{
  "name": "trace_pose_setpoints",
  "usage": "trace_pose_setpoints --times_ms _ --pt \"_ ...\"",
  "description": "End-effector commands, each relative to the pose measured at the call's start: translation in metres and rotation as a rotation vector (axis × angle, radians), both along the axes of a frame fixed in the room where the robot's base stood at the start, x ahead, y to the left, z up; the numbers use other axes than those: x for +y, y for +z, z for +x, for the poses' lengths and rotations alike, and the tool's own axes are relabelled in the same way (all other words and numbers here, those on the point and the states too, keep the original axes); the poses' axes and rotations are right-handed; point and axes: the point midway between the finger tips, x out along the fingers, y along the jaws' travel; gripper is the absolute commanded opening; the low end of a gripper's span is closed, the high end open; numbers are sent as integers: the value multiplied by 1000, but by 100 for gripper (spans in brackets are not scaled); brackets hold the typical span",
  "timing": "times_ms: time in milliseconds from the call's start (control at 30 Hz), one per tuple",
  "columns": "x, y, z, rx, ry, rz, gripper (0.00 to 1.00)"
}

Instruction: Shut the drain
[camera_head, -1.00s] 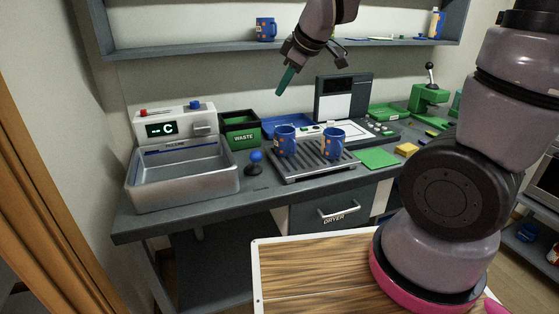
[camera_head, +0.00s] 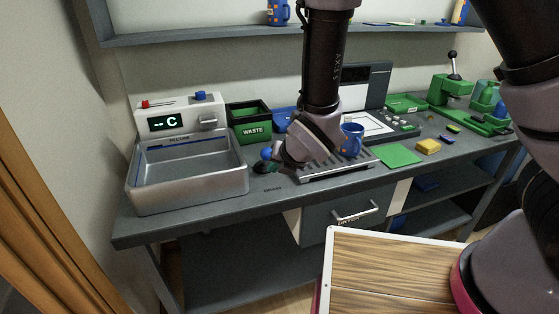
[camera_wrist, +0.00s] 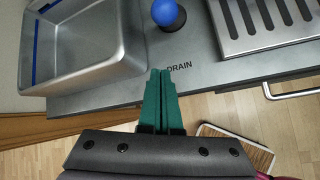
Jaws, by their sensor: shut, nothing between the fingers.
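The drain lever is a blue ball knob (camera_head: 266,153) on a dark base, on the counter just right of the steel sink (camera_head: 185,185). In the wrist view the knob (camera_wrist: 164,12) is at the top edge, with its dark base partly under it; its tilt is hard to tell. A DRAIN label (camera_wrist: 180,66) is printed on the counter near the front edge. My gripper (camera_wrist: 160,74) has green fingers shut together with nothing between them. In the wrist view the fingertips are apart from the knob, on the counter-front side, beside the label.
A drying rack (camera_head: 340,168) with a blue mug (camera_head: 352,140) stands right of the lever, partly behind my arm. A green waste bin (camera_head: 250,122) is behind. The sink's panel (camera_head: 168,122) has red and blue knobs. A drawer handle (camera_wrist: 292,90) sticks out at front.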

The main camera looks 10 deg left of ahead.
Motion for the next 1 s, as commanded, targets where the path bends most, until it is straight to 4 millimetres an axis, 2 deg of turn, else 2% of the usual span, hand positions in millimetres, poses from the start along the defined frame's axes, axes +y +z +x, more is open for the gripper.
trace_pose_setpoints --times_ms 467,1000 --pt "4 -6 2 -8 12 -5 0" --pt "48 -79 51 -5 11 -6 0"
